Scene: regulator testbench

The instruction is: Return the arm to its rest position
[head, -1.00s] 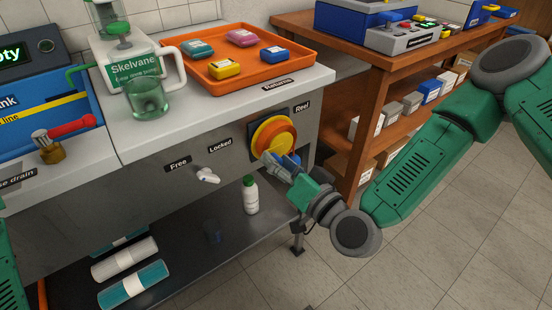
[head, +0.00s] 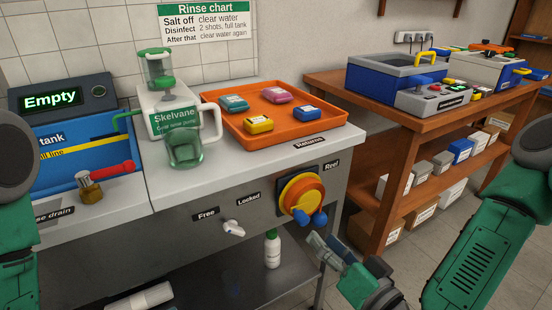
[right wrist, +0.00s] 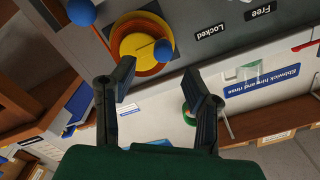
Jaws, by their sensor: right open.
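My right arm comes in from the right in the head view. Its gripper (head: 322,247) hangs in front of the bench, just below the orange and yellow reel knob (head: 301,193) with blue handles, and looks apart from it. In the right wrist view the two dark fingers (right wrist: 160,82) are spread with nothing between them, and the reel knob (right wrist: 143,40) lies beyond them. My left arm (head: 17,220) shows only in part at the left edge; its gripper is out of the picture.
The bench front (head: 180,250) carries a white Free/Locked lever (head: 233,229). A white bottle (head: 272,250) stands on the shelf below. An orange tray (head: 232,119) holds several coloured blocks. A wooden shelf table (head: 385,112) stands behind my right gripper. Floor shows at the lower right.

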